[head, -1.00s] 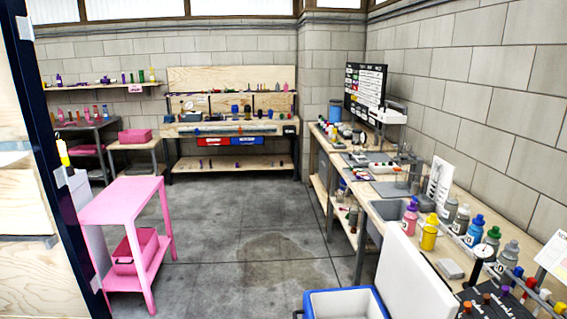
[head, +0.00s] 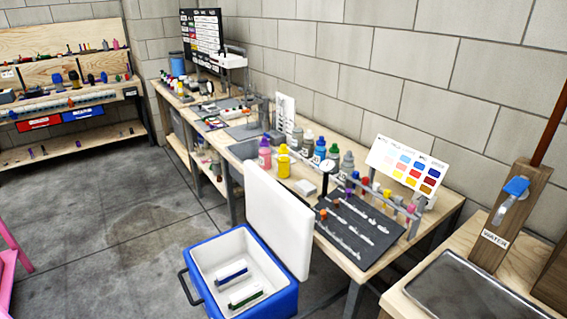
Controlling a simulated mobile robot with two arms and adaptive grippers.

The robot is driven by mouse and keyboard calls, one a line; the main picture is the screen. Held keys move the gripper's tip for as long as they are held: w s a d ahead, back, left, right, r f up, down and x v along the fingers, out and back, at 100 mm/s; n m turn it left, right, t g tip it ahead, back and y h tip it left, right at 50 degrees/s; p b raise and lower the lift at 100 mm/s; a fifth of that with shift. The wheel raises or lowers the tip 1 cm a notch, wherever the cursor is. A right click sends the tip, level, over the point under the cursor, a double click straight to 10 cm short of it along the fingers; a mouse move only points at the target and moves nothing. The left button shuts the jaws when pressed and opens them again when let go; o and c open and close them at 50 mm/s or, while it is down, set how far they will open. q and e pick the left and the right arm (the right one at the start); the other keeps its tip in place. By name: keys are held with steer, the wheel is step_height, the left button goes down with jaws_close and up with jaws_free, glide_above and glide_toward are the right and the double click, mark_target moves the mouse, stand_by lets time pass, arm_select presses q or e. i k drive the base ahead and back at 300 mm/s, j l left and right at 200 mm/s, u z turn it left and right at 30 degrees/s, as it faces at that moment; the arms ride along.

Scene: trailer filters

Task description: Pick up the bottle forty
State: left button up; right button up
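Several bottles stand upright in a group on the long wooden bench along the wall. They include a pink bottle with a purple cap (head: 265,154), a yellow bottle (head: 283,163), a grey bottle (head: 347,163), one with a blue cap (head: 319,154) and one with a green cap (head: 333,154). Some bottles partly hide others. The labels are too small to read, so I cannot tell which one is bottle forty. Neither of my grippers is in view.
A blue cooler (head: 206,291) stands on the floor before the bench, its white lid (head: 276,222) raised. A dark tool mat (head: 350,240) and a colour chart (head: 408,165) are on the bench. A metal basin (head: 455,291) is at right. The floor at left is mostly clear.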

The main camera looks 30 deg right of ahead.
mark_target(282, 161)
steer(key=i+j+z, duration=0.1)
steer(key=z, duration=0.35)
steer(key=i+j+z, duration=0.25)
steer(key=z, duration=0.25)
steer(key=i+j+z, duration=0.2)
steer(key=i+j, duration=0.2)
steer(key=j, duration=0.25)
steer(key=i+j+z, duration=0.1)
steer(key=j, duration=0.25)
steer(key=i+j+z, duration=0.1)
steer(key=i+j, duration=0.15)
steer(key=i+j+z, duration=0.1)
steer(key=j, duration=0.35)
steer(key=i+j+z, duration=0.1)
steer(key=j, duration=0.3)
steer(key=i, duration=0.1)
